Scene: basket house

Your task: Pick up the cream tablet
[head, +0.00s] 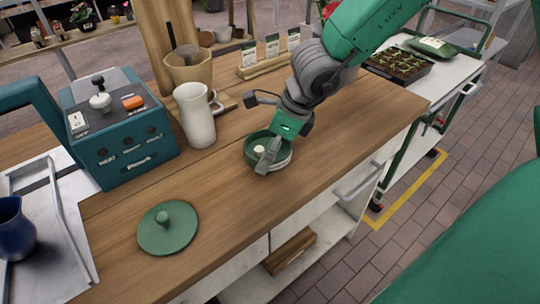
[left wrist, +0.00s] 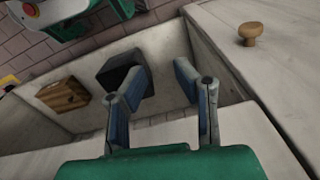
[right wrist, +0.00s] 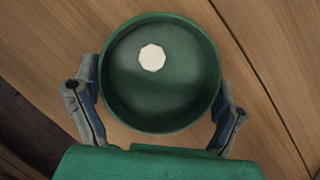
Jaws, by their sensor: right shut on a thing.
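The cream tablet (head: 259,149) is a small pale disc lying inside a round green bowl (head: 250,158) on the wooden counter. In the right wrist view the tablet (right wrist: 152,57) lies on the bowl's floor, above its centre in the picture. My right gripper (head: 269,152) reaches down to the bowl. Its two fingers are spread on opposite sides of the bowl (right wrist: 185,115) and are shut on its outside; the tablet is not between them. My left gripper (left wrist: 160,72) is open and empty above the low shelf; it is not in the head view.
A green lid (head: 168,232) with a knob lies on the counter (head: 235,215). A white jug (head: 196,115) and a teal box with controls (head: 125,140) stand behind. A blue jug (head: 14,228) is at far left. A wooden box (left wrist: 63,95) sits on the shelf below.

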